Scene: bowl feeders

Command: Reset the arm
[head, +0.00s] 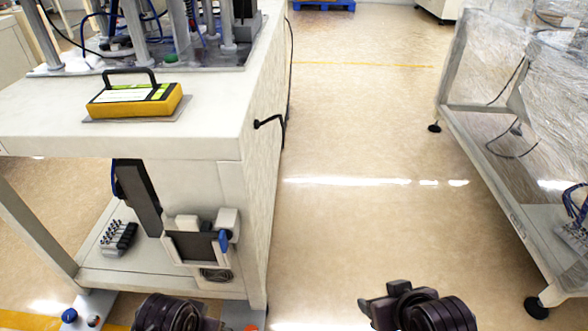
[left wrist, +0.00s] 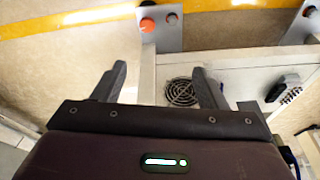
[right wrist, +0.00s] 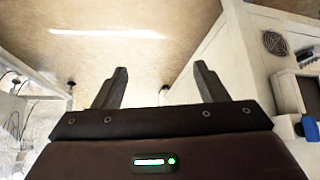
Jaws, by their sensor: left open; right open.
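My left gripper (left wrist: 160,85) is open in the left wrist view, with nothing between its fingers. It hangs over the low front of the white workbench, near the round fan grille (left wrist: 181,92). In the head view only the dark end of my left arm shows at the bottom edge, left of centre. My right gripper (right wrist: 160,88) is open and empty in the right wrist view, with the floor behind its fingers. In the head view the end of my right arm shows at the bottom, right of centre, over bare floor.
The white workbench (head: 190,143) fills the left, with a yellow handled box (head: 135,100) on top and a control panel (head: 200,246) below. A wrapped metal frame (head: 450,106) stands at the right. The beige floor (head: 350,140) between them is free.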

